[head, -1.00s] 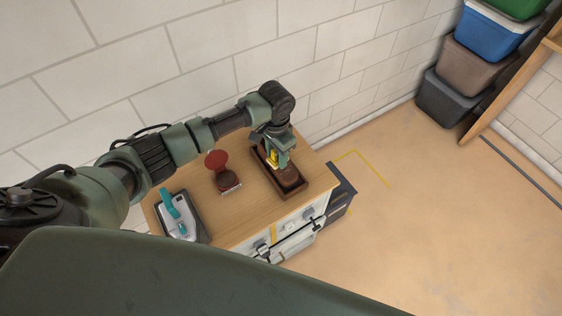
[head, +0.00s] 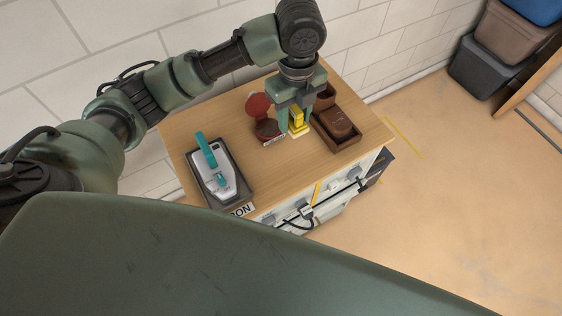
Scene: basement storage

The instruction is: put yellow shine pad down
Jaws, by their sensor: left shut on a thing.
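The yellow shine pad (head: 297,121) is between the fingers of my left gripper (head: 293,122), which is shut on it. The pad is over the wooden cabinet top (head: 230,117), just left of a brown tray (head: 350,146). A pale yellow base shows under the pad; I cannot tell whether it touches the top. A dark red round-headed item (head: 259,106) with a brown base and a label stands close to the left of the gripper. My right gripper is not in view.
The brown tray holds a brown block (head: 338,122). A grey tray (head: 245,192) with a white and teal tool (head: 218,175) is at the left front of the top. Stacked bins (head: 484,66) stand at the back right.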

